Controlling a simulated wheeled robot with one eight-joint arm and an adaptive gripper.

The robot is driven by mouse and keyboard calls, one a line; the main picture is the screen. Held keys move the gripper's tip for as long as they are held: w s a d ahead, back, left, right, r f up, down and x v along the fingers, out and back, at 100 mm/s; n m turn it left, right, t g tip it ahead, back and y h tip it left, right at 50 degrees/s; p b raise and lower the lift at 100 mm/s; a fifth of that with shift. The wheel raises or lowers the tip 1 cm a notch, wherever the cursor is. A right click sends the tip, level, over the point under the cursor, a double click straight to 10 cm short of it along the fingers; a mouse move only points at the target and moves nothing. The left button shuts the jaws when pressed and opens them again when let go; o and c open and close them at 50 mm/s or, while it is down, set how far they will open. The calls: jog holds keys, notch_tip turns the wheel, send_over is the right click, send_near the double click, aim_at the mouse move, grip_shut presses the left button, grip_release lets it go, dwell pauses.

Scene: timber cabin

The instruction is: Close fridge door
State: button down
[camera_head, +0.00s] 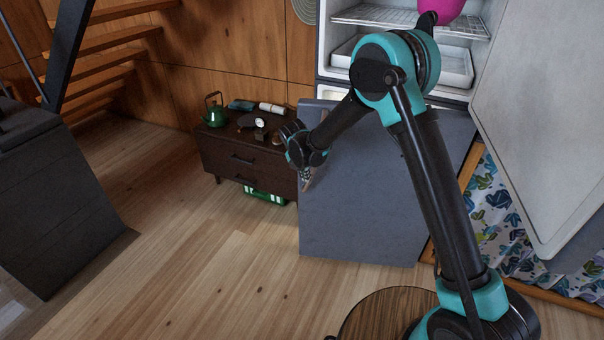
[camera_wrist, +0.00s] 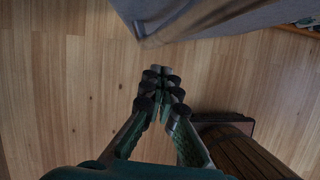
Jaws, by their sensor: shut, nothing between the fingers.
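The fridge (camera_head: 322,55) stands at the back right with its upper compartment open, showing a wire shelf, a white tray and a pink object. Its upper door (camera_head: 545,110) is swung wide open to the right, white inner side showing. A grey lower door panel (camera_head: 365,200) stands in front of the fridge's lower part; how far it is open is hard to tell. It also shows at the top of the wrist view (camera_wrist: 215,15). My gripper (camera_head: 306,180) is by the panel's left edge, partly hidden. In the wrist view my gripper (camera_wrist: 160,80) is shut and empty, apart from the panel.
A low dark cabinet (camera_head: 225,155) with a green kettle (camera_head: 214,110) and small items stands left of the panel. A dark box-like unit (camera_head: 55,190) is at far left, below wooden stairs (camera_head: 105,50). A patterned curtain (camera_head: 495,215) hangs at right. Floor between is clear.

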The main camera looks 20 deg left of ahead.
jog(key=shift+w+d, duration=0.2)
jog(key=shift+w, duration=1)
jog(key=shift+w, duration=0.1)
jog(key=w+a+m+h, duration=0.1)
jog(key=w+a+m, duration=0.2)
jog(key=w, duration=1.2)
jog(key=shift+a, duration=0.35)
